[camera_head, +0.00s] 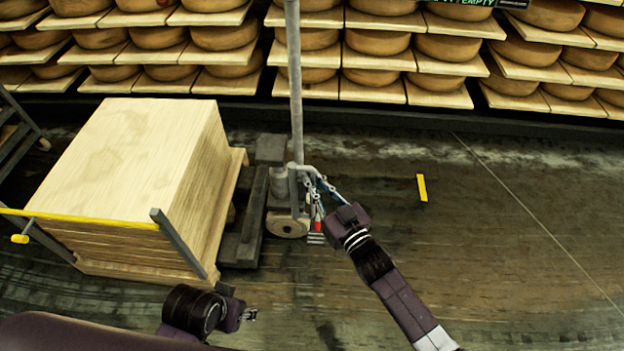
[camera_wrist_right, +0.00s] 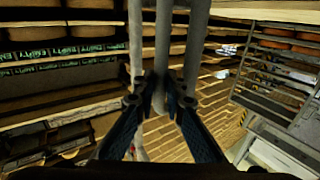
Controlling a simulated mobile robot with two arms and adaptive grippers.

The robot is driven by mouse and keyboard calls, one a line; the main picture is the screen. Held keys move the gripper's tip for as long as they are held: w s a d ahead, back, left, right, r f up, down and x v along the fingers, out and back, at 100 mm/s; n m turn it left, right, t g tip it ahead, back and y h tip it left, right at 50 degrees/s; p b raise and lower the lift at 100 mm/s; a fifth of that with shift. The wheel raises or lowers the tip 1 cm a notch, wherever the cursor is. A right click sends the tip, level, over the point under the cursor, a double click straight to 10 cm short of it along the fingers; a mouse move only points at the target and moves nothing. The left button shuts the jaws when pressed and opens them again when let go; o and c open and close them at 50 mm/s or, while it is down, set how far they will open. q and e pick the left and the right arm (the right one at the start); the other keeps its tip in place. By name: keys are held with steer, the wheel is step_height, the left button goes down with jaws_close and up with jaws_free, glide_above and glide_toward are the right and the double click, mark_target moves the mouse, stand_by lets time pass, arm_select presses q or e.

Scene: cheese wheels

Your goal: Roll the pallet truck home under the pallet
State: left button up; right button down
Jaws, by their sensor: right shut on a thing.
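The pallet truck (camera_head: 271,152) stands right of the pallet (camera_head: 236,165), with its tall grey mast, wheel and dark forks (camera_head: 250,225) showing. The forks lie low against the pallet's right side; how far they reach under it is hidden. A big pale wooden block (camera_head: 135,145) sits on the pallet. My right gripper (camera_head: 314,182) is shut on the truck's grey handle (camera_head: 297,185). In the right wrist view the fingers close on a vertical grey bar (camera_wrist_right: 161,65). My left gripper (camera_head: 249,315) hangs empty in front of the pallet; its jaw opening is unclear.
Shelves of cheese wheels (camera_head: 378,42) line the back. A yellow bar (camera_head: 85,219) and grey post (camera_head: 178,243) stand at the block's near side. A dark rack (camera_head: 15,135) is at far left. The floor right of the truck is open, with a yellow mark (camera_head: 422,188).

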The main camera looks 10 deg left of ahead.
steer(key=shift+w+d+f, duration=0.2)
steer(key=shift+d, duration=0.3)
steer(key=c, duration=2.4)
jaws_free()
steer(key=shift+o, duration=0.7)
steer(key=shift+w+a+f, duration=0.1)
steer(key=shift+w+a, duration=0.05)
steer(key=shift+a, duration=0.05)
arm_select(q)
steer(key=shift+w, duration=0.15)
arm_select(e)
steer(key=v, duration=1.2)
